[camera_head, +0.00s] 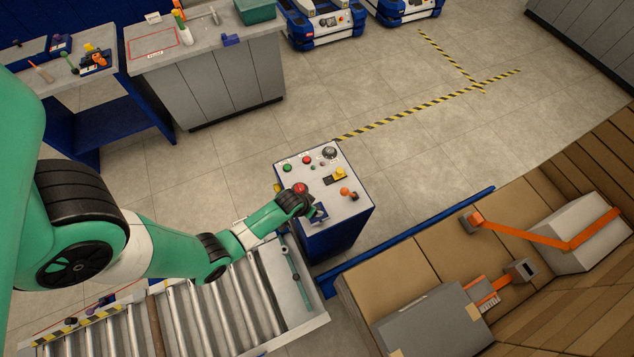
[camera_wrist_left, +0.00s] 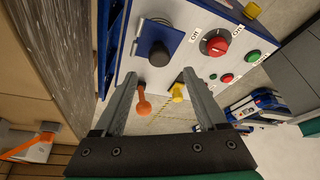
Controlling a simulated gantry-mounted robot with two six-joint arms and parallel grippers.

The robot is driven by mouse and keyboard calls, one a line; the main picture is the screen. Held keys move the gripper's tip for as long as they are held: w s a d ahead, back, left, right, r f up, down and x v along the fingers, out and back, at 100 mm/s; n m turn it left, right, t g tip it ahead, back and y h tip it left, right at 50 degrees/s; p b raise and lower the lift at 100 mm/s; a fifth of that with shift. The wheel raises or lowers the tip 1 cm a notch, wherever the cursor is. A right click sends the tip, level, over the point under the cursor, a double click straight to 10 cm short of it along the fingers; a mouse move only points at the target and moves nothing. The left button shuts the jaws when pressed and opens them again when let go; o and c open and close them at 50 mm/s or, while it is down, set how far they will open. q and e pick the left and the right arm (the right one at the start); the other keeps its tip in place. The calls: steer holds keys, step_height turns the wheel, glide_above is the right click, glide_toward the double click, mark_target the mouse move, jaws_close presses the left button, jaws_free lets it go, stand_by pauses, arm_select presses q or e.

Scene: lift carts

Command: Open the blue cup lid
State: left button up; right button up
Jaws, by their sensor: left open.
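On the grey-topped control box (camera_head: 318,158) sits a blue square fitting (camera_head: 318,212), close to my left gripper in the head view. In the left wrist view the blue fitting (camera_wrist_left: 168,32) carries a dark round cap or cylinder (camera_wrist_left: 155,52). I see no separate cup, and I cannot tell whether this is the lid. My left gripper (camera_head: 305,203) is open; in the left wrist view its two fingers (camera_wrist_left: 160,76) point toward the fitting, with nothing held between them. Whether a fingertip touches the panel is unclear. My right gripper is not in view.
A roller conveyor (camera_head: 240,298) is just below, and cardboard boxes (camera_head: 400,275) stand at the right. Open floor lies behind.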

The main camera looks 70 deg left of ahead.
arm_select(q)
steer(key=b+x, duration=0.3)
steer(key=x, duration=0.4)
steer(key=shift+w+f, duration=0.1)
steer(key=shift+f, duration=0.2)
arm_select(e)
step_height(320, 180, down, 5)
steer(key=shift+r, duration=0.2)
arm_select(q)
jaws_close()
stand_by(0.5)
